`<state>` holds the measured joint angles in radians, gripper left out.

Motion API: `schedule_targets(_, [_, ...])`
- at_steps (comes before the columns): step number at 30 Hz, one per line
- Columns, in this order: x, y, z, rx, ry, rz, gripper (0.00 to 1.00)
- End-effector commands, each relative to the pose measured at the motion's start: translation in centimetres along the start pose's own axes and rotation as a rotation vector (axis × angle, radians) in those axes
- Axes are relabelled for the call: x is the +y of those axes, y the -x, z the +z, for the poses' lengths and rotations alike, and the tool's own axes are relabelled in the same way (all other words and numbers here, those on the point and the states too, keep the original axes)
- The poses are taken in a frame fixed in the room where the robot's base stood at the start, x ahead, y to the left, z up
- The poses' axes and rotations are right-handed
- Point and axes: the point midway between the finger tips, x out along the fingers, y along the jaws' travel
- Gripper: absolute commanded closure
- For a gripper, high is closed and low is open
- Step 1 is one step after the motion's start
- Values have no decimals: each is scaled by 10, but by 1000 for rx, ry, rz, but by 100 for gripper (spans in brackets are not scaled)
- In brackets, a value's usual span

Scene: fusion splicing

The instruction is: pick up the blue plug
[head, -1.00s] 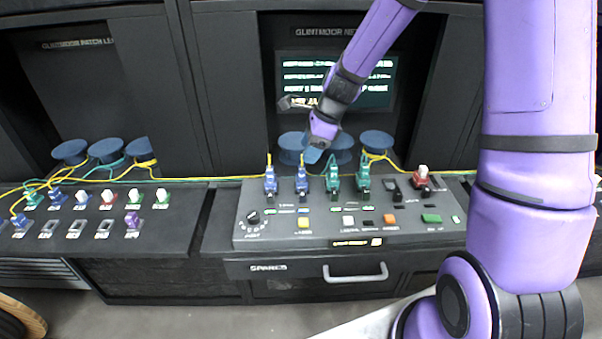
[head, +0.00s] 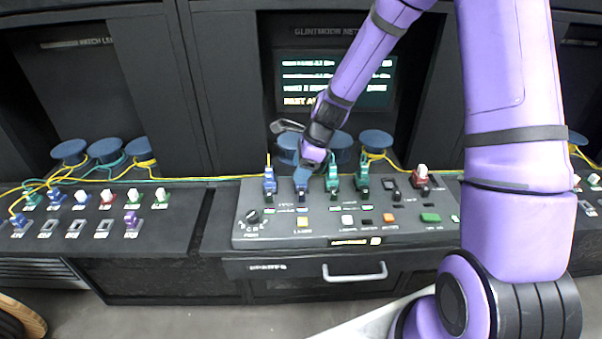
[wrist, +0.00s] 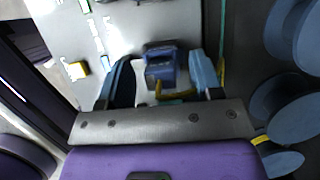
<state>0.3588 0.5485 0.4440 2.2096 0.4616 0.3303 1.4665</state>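Two blue plugs stand in the sloped grey console. The left one (head: 270,183) stands clear with a yellow cable. The second one (head: 301,190) is largely covered by my gripper (head: 306,177) in the head view. In the wrist view a blue plug (wrist: 161,64) with a yellow cable lies between the two blue fingers of my gripper (wrist: 162,76). The fingers are spread, with a visible gap on each side of the plug. Whether the fingertips are down level with the plug's body is hard to tell.
Two green plugs (head: 332,180) stand close to the right of the covered blue plug. A red plug (head: 421,177) is farther right. Knob (head: 253,216) and several buttons sit in front. Blue round spools (head: 376,139) and yellow cables lie behind. A left panel (head: 180,220) holds more plugs.

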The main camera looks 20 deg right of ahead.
Motion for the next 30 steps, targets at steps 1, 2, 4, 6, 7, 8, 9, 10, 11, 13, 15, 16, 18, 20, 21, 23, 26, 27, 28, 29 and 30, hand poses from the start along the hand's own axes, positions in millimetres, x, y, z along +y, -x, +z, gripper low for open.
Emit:
schedule_targets(1, [0,0,0,0,0,0,50])
schedule_targets(2, [0,0,0,0,0,0,56])
schedule_targets(4, [0,0,0,0,0,0,73])
schedule_targets(6, [0,0,0,0,0,0,88])
schedule_targets(7, [0,0,0,0,0,0,88])
schedule_targets(8, [0,0,0,0,0,0,88])
schedule_targets(9, [0,0,0,0,0,0,88])
schedule_targets(10, [0,0,0,0,0,0,88])
schedule_targets(11, [0,0,0,0,0,0,88])
schedule_targets(13, [0,0,0,0,0,0,88])
schedule_targets(15, [0,0,0,0,0,0,88])
schedule_targets(16, [0,1,0,0,0,0,88])
schedule_targets(18, [0,2,1,0,0,-1,88])
schedule_targets(20, [0,4,2,0,1,-1,88])
schedule_targets(21, [0,6,3,0,1,-1,88])
schedule_targets(23, [0,10,4,0,1,-1,88])
schedule_targets(26, [0,18,8,0,1,-3,88])
schedule_targets(27, [0,22,9,0,1,-2,88])
schedule_targets(28, [0,25,11,0,2,-2,88])
schedule_targets(29, [-1,28,12,0,2,-3,88])
schedule_targets(30, [0,33,14,0,2,-3,88])
